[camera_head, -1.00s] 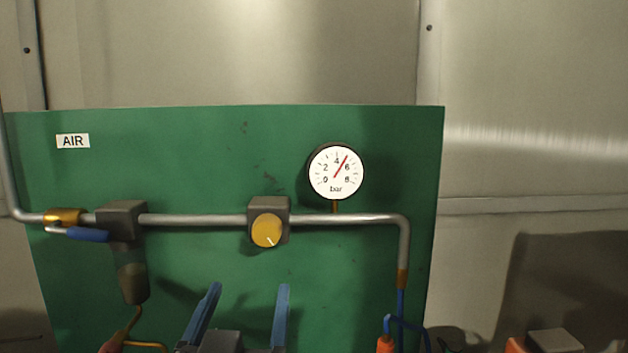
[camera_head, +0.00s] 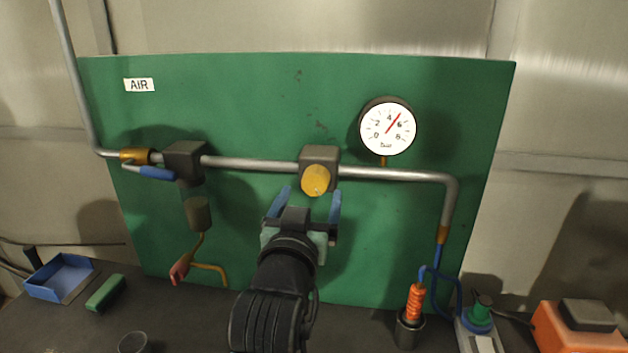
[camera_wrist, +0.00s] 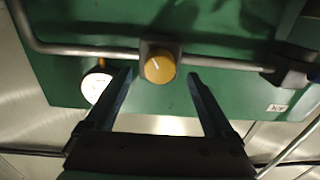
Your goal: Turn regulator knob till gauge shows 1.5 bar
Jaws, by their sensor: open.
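The yellow regulator knob (camera_head: 315,180) sits on a grey block on the pipe. It also shows in the wrist view (camera_wrist: 160,68), with a short light mark on its face. My gripper (camera_head: 310,196) is open, its blue fingers just below the knob in the head view. In the wrist view the knob appears between the two fingertips, and I cannot tell whether they touch it. The round white gauge (camera_head: 388,128) is up and right of the knob. Its red needle points between 4 and 6, near 5 bar. In the wrist view the gauge (camera_wrist: 96,88) appears left of the fingers, its dial unreadable.
A blue-handled valve (camera_head: 157,173) is on the pipe at left. A blue tray (camera_head: 60,280) and green block (camera_head: 106,292) lie on the bench. At right are an orange-handled tool (camera_head: 416,300) in a cup and an orange box (camera_head: 575,330).

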